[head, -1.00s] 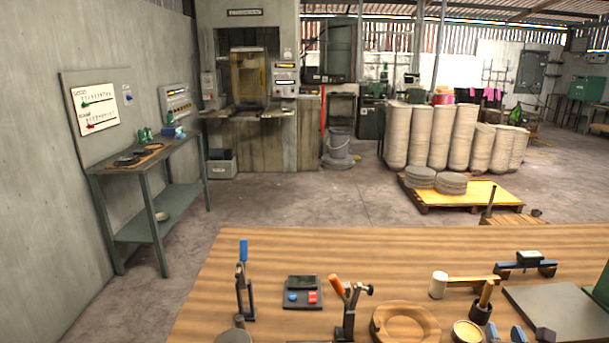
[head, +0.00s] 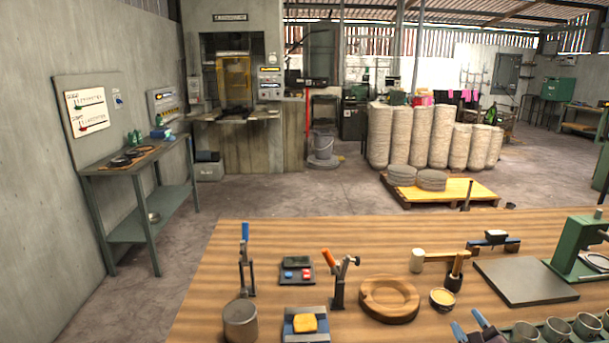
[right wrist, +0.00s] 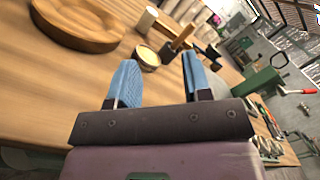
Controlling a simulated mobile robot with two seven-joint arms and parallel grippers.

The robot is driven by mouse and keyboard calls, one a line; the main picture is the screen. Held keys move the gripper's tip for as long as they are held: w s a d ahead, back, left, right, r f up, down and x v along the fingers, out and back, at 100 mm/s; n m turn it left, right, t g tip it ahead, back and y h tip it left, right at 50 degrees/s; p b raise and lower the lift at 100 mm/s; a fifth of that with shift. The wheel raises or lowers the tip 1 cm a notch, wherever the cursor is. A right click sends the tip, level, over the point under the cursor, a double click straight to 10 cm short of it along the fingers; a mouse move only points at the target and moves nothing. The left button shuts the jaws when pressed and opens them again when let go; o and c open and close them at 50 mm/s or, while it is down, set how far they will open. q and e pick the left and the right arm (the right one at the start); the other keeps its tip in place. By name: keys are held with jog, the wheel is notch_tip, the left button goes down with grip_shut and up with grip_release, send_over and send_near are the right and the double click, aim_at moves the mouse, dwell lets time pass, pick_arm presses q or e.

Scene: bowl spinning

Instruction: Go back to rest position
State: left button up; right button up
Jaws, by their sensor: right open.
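My right gripper (head: 470,330) shows at the bottom edge of the head view, to the right of the middle. Its two blue fingers are apart in the right wrist view (right wrist: 160,85), with nothing between them. It is over the wooden table (head: 370,243), on the near side of a small bowl of yellow stuff (head: 443,300). That bowl also shows beyond the fingers in the right wrist view (right wrist: 148,58). A round wooden form (head: 389,299) lies left of the bowl. My left gripper is not in view.
A toggle clamp with an orange handle (head: 337,280), a grey cylinder (head: 240,320), a yellow sponge-like block (head: 305,322), a mallet (head: 417,260), a grey plate (head: 526,282) and a green press (head: 580,250) stand on the table. Several metal cups (head: 557,329) line the near right.

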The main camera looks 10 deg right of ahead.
jog(key=s+a+f+n+g+y, duration=0.1)
jog(key=s+a+f+n+y, duration=0.2)
jog(key=a+n, duration=0.55)
jog(key=s+a+f+n+g+y, duration=0.2)
jog(key=a+n+y, duration=0.1)
jog(key=n, duration=1.1)
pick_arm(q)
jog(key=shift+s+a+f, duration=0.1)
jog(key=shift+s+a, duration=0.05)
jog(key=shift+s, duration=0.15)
pick_arm(e)
jog(key=s+a+f+n+g+h, duration=0.3)
jog(key=s+f+n, duration=0.3)
jog(key=s+f, duration=0.4)
jog(key=s+a+h, duration=0.1)
jog(key=s, duration=0.3)
jog(key=shift+a+f+g, duration=0.15)
jog(key=shift+f+g, duration=0.25)
